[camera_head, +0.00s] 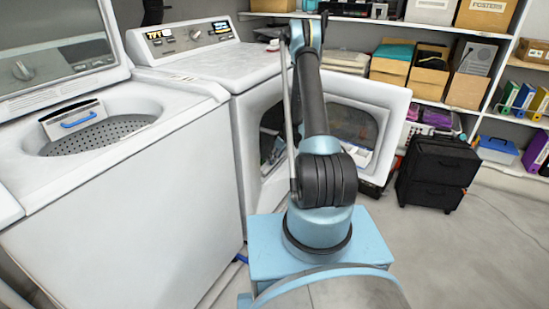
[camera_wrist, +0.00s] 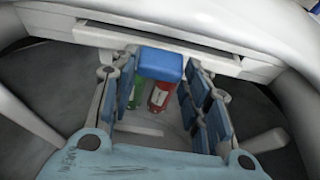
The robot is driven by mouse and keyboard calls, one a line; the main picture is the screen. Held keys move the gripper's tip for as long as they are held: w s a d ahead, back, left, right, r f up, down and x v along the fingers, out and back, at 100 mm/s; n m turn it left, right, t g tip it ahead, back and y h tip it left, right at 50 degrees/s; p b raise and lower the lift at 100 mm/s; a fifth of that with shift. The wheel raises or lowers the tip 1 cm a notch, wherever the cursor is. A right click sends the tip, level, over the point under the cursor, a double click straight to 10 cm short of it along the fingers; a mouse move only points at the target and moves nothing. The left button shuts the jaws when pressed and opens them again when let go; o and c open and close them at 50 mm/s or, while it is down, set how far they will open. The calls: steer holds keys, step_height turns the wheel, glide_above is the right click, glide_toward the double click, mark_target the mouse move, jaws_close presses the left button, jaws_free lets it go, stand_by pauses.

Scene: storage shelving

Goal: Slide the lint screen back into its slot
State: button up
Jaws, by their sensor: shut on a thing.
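In the wrist view, the blue handle of what looks like the lint screen (camera_wrist: 160,64) sits between my fingertips. My gripper (camera_wrist: 160,72) is shut on it, with blue-padded fingers on both sides. The handle is in front of a long pale slot (camera_wrist: 115,37) in the rim of the dryer opening. The mesh part of the screen is not visible, so I cannot tell how deep it sits. In the head view, my arm reaches to the white dryer (camera_head: 200,65), and my gripper and the screen are hidden.
A red item (camera_wrist: 160,96) and a green item (camera_wrist: 136,93) show beyond the handle. The dryer door (camera_head: 372,95) stands open beside my arm. At left, an open washer (camera_head: 130,165) has a panel with another blue handle (camera_head: 79,119).

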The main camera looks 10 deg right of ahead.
steer(key=shift+f, duration=1.1)
steer(key=o, duration=1.2)
steer(key=v, duration=1.2)
